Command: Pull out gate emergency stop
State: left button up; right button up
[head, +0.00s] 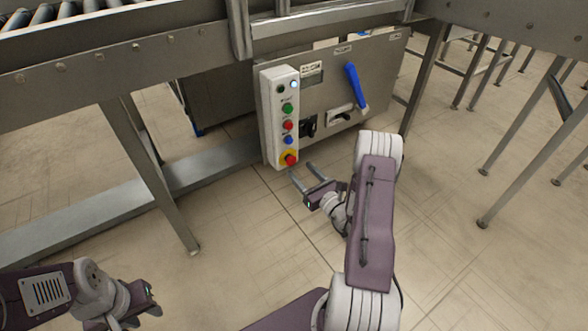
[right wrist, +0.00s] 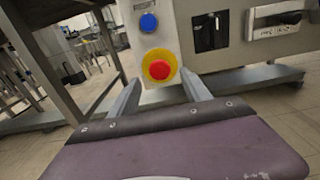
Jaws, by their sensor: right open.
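The gate emergency stop is a red mushroom button (head: 290,160) on a yellow round base, at the bottom of a white button box. In the right wrist view the red button (right wrist: 160,70) shows just beyond and between my fingertips. My right gripper (head: 302,172) is open and empty, its fingers pointing at the button from just below and in front; the right wrist view shows a gap between the fingertips (right wrist: 163,88) and the button. My left gripper (head: 147,299) is at the lower left, far from the box; its jaw state is unclear.
Above the stop, the white box (head: 267,122) carries blue, red and green buttons and lamps. Right of it is a grey panel (head: 325,85) with a blue lever (head: 355,85) and black switches. A roller conveyor (head: 70,35) runs above left, with metal legs (head: 150,175). The floor in front is clear.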

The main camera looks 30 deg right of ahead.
aim_at(293, 162)
jog(key=w, duration=0.2)
jog(key=w+b, duration=0.1)
jog(key=w, duration=0.1)
jog(key=shift+w+a+f+b, duration=0.1)
jog(key=shift+w+a+b, duration=0.1)
jog(key=shift+b, duration=0.1)
jog(key=shift+w, duration=0.25)
jog(key=shift+c, duration=0.4)
grip_shut()
